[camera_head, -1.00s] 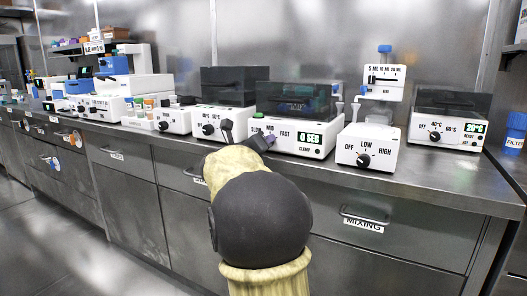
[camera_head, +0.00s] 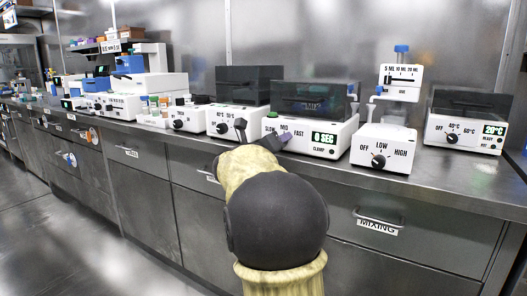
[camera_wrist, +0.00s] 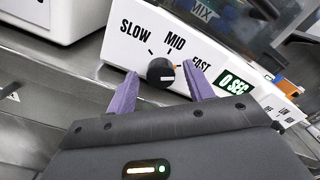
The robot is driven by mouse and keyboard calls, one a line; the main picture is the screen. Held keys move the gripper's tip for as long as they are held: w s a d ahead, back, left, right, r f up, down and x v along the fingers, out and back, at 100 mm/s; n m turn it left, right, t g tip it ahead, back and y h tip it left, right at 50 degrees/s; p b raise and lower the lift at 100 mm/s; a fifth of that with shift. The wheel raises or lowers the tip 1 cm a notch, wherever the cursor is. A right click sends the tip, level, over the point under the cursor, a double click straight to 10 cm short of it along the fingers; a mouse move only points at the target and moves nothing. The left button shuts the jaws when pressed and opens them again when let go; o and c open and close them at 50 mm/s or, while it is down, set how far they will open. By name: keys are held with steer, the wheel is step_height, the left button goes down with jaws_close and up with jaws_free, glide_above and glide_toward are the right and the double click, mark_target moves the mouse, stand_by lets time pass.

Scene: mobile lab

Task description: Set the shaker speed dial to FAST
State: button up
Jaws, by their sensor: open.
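The shaker (camera_head: 318,137) is a white box with a dark clear lid, on the bench in front of my arm. In the wrist view its front panel (camera_wrist: 218,59) reads SLOW, MID and FAST, beside a green 0 SEC display. The round black speed dial (camera_wrist: 160,72) has a white mark near its lower right; which label it is set to I cannot tell. My gripper (camera_wrist: 160,84) is open, its purple fingers on either side of the dial, with no clear contact. In the head view my gripper (camera_head: 272,138) hides the dial.
A white unit with an OFF, LOW, HIGH dial (camera_head: 384,150) stands right of the shaker. A unit with a dark lid (camera_head: 240,118) stands close on the left. The steel bench edge and drawers (camera_head: 375,217) lie below my arm.

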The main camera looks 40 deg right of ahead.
steer(key=p+v, duration=0.4)
steer(key=v, duration=1.3)
steer(key=shift+p, duration=0.3)
steer(key=w+a+n+t+y+p, duration=0.5)
steer(key=w+a+n+t+y, duration=0.15)
steer(key=n, duration=0.75)
steer(key=s+a+f+n+y+p, duration=0.25)
steer(key=a+f+n+y, duration=0.4)
steer(key=n, duration=0.45)
steer(key=s+a+f+n+g+y+p, duration=0.2)
steer(key=s+f+n+g+p, duration=0.25)
steer(key=s+n, duration=0.4)
steer(key=s+a+f+n+g+y+p, duration=0.25)
steer(key=s+f+n+g, duration=0.3)
steer(key=s+n, duration=0.3)
step_height(320, 180, up, 38)
steer(key=p, duration=3.7)
steer(key=shift+s+r+m+g+h+p, duration=0.15)
steer(key=shift+s+m+g+h+p, duration=0.2)
steer(key=shift+s+h+p, duration=0.1)
